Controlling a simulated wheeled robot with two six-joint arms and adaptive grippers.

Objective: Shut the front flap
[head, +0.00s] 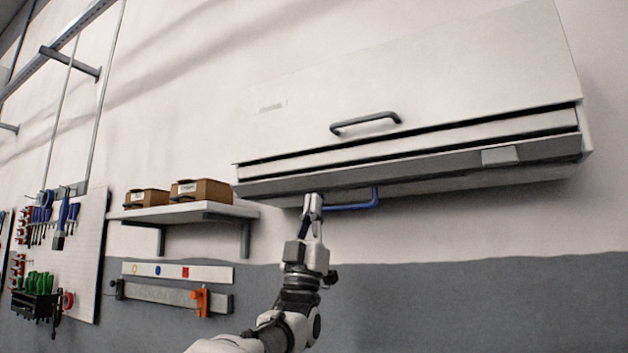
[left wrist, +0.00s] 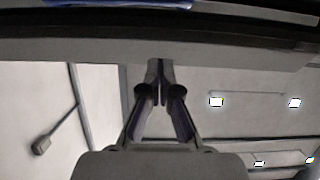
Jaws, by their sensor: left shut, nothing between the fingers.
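A white wall cabinet (head: 440,75) has a front panel with a dark handle (head: 365,122). Dark gaps run below this panel. A long grey strip (head: 400,166) spans the cabinet's lower front, with a blue handle (head: 358,203) under it. The strip looks like the front flap seen nearly edge-on; I cannot tell its exact angle. My left gripper (head: 313,202) is shut and empty, pointing up just below the strip, left of the blue handle. In the left wrist view, its closed fingertips (left wrist: 160,66) are at the strip's edge (left wrist: 230,50); contact is unclear. My right gripper is out of view.
A wall shelf (head: 185,212) with brown boxes (head: 200,191) stands left of the cabinet. A pegboard (head: 88,255) with tools hangs farther left. Lower rails (head: 175,295) carry an orange clamp. The wall right of my left arm is clear.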

